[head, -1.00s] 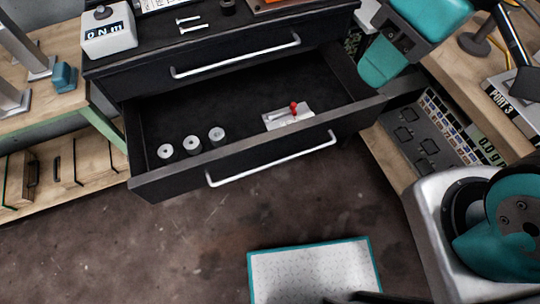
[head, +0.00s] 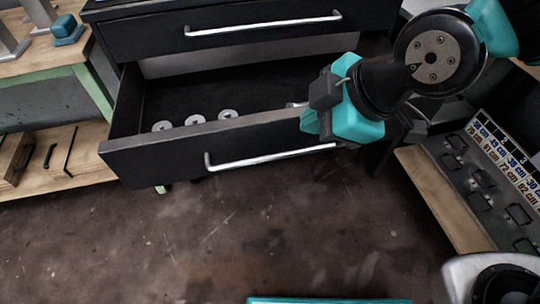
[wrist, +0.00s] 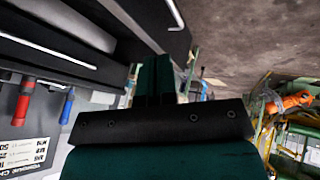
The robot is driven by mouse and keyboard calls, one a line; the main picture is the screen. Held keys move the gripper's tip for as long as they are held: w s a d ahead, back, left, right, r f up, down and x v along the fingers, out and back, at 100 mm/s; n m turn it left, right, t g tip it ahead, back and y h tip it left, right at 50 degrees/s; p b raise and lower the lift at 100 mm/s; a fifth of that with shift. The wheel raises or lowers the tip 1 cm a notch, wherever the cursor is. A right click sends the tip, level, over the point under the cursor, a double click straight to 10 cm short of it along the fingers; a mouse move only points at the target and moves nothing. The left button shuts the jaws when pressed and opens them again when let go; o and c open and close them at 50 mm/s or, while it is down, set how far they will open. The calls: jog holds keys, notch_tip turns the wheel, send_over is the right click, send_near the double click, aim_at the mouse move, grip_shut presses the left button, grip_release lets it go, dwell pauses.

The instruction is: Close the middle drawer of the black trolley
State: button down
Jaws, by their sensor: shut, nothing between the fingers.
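The middle drawer (head: 215,148) of the black trolley (head: 215,40) stands pulled out in the head view, with a silver bar handle (head: 265,158) on its front. Three round metal pieces (head: 195,119) lie inside at the front left. My gripper (head: 312,122) is teal and black and is at the right part of the drawer front, covering part of it and the handle's right end. I cannot tell whether it touches. In the wrist view its dark green fingers (wrist: 154,78) are together and empty, with black drawer fronts and a handle (wrist: 175,14) beyond them.
The drawer above (head: 255,30) is shut. A wooden bench (head: 40,55) stands left, and a panel with labels (head: 490,175) lies right. The floor (head: 220,230) before the drawer is clear, with a teal-edged item (head: 325,300) at the bottom edge.

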notch_tip(320, 180, down, 3)
jog(key=a+n, duration=0.1)
jog(key=p, duration=0.4)
send_near(259, 134)
jog(key=x, duration=0.3)
jog(key=s+x, duration=0.1)
jog(key=x, duration=0.1)
jog(key=shift+f, duration=0.35)
jog(key=shift+w+a, duration=0.1)
jog(key=shift+w, duration=0.35)
jog(key=shift+w, duration=0.1)
